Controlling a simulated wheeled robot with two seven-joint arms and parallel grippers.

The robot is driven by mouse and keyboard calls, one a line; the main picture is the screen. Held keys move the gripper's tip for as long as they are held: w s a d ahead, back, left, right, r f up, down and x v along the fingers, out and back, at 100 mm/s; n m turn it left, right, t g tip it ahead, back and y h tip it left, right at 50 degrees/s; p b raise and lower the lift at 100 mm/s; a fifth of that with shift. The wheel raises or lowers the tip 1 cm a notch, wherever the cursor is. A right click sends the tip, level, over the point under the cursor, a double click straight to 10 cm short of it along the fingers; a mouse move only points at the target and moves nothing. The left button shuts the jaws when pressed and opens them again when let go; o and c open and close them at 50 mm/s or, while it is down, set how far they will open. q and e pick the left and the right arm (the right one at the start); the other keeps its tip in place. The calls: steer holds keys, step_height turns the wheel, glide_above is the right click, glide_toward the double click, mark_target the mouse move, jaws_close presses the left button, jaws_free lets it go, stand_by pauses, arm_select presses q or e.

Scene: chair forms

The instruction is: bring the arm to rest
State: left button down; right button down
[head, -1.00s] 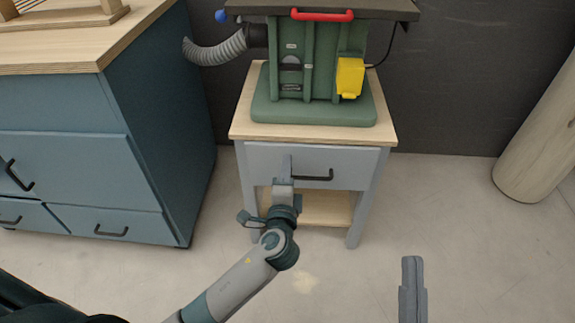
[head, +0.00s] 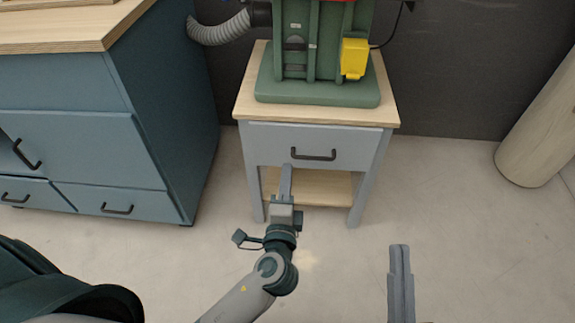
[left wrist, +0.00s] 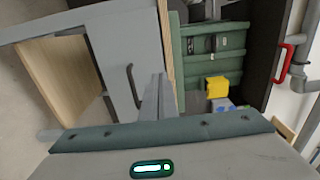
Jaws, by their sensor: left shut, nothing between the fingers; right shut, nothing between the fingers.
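My left gripper (head: 286,172) is shut and empty. In the head view its fingertips show just below the drawer handle (head: 313,154) of the small grey table (head: 358,190), in front of the open shelf. In the left wrist view the closed fingers (left wrist: 157,98) point toward the table's drawer front (left wrist: 128,60), with the dark handle to their left. My right gripper (head: 400,262) is shut and empty, over the floor at the lower right of the head view.
A green machine (head: 318,92) with a yellow box (head: 354,58) stands on the table. A blue cabinet (head: 90,150) is at the left, with a grey hose (head: 218,28) behind it. A wooden cylinder (head: 540,120) stands at the right. The floor between is clear.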

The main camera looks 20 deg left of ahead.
steer(key=shift+r, duration=0.25)
stand_by(0.4)
